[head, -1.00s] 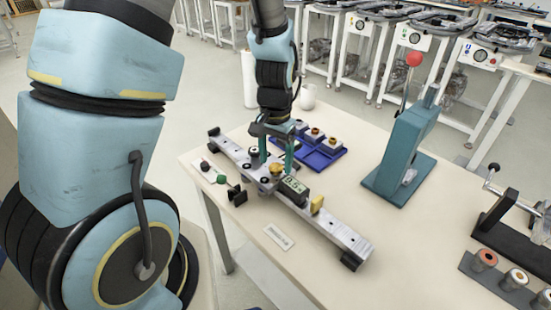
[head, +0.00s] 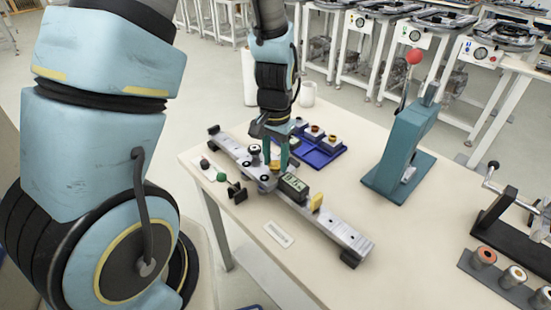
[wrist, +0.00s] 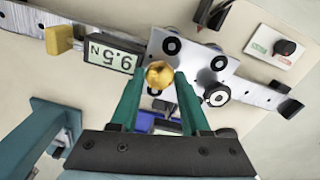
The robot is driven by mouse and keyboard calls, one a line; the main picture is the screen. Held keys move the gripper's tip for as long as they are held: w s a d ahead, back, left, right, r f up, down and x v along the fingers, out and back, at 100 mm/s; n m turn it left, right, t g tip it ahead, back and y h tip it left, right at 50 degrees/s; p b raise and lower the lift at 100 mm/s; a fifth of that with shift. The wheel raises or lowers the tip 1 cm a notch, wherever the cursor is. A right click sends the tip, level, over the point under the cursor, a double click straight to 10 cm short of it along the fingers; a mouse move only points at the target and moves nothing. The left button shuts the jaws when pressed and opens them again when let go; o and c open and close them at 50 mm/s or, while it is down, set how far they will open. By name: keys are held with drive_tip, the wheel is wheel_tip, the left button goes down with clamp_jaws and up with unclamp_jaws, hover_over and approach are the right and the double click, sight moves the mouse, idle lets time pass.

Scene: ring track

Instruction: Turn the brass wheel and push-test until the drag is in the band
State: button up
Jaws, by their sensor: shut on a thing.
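The small brass wheel (head: 274,165) sits on the grey metal track (head: 334,226), beside a digital display (head: 293,187). In the wrist view, the brass wheel (wrist: 159,76) lies between the green fingertips of my gripper (wrist: 160,84), which is shut on it. My gripper (head: 277,163) also shows over the track in the head view, partly hiding the wheel. The display in the wrist view (wrist: 113,56) appears upside down and seems to read 9.5 N. A yellow block (wrist: 59,39) stands next to it on the track.
A blue tray (head: 323,158) with several small parts lies behind the track. A teal lever press (head: 406,145) stands to the right.

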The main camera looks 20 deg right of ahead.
sight(275, 164)
clamp_jaws()
drive_tip(key=shift+n, duration=0.9)
drive_tip(key=o, duration=1.1)
unclamp_jaws()
drive_tip(key=shift+r, duration=0.1)
wheel_tip(275, 164, up, 11)
drive_tip(key=shift+f+b, duration=0.15)
drive_tip(key=shift+b, duration=0.7)
